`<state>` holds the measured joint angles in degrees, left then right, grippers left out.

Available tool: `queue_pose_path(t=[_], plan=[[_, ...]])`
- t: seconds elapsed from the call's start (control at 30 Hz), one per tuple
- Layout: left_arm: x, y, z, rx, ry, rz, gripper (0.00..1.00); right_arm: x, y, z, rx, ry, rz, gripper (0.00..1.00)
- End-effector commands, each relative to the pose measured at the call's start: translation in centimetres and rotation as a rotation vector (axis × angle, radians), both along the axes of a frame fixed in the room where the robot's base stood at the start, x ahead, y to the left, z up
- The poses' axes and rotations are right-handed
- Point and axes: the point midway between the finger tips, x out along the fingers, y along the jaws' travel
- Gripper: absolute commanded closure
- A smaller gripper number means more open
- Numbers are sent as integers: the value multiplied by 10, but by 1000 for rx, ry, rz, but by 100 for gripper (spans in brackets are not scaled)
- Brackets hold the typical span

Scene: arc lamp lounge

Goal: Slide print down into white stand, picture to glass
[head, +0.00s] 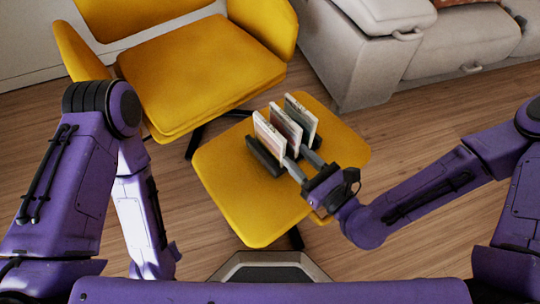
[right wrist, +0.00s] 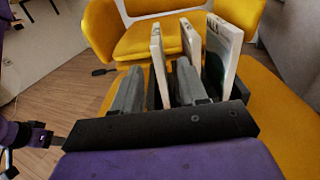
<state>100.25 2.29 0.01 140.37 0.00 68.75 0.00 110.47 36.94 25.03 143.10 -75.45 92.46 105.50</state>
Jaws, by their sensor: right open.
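Three thin framed prints or book-like panels stand on edge in a dark rack (head: 263,156) on the yellow ottoman: a left one (head: 269,136), a middle one (head: 286,124) and a right one (head: 301,113). My right gripper (head: 298,164) is open at the rack's near side. In the right wrist view, its two grey fingers (right wrist: 157,90) stand either side of the left panel's (right wrist: 160,65) near edge, with a gap visible. The middle panel (right wrist: 191,45) is beyond the right finger. My left gripper seems to show partly at the left of that view (right wrist: 45,137); its fingers are unclear. I see no white stand.
The yellow ottoman (head: 235,205) has bare room in front and left of the rack. A yellow armchair (head: 195,70) stands behind it, and a grey sofa (head: 365,60) is at the back right. Wooden floor surrounds them.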

Motion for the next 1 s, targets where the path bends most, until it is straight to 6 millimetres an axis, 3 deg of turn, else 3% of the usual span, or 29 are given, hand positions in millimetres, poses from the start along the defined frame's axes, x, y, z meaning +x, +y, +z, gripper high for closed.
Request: queue_pose_path(t=[0.13,0.6,0.87,0.9,1.0], plan=[[0,0,-16,0,0,1,57,19,16,0,26,-6,6,57],[-1,-1,-26,-3,1,2,57,75,62,5,19,-3,3,57],[-1,-1,-26,-3,1,2,57,81,66,6,20,0,1,57],[-1,-1,-26,-3,1,2,57,80,66,6,20,0,1,61],[-1,-1,-26,-3,1,2,57,80,66,6,20,0,1,93]])
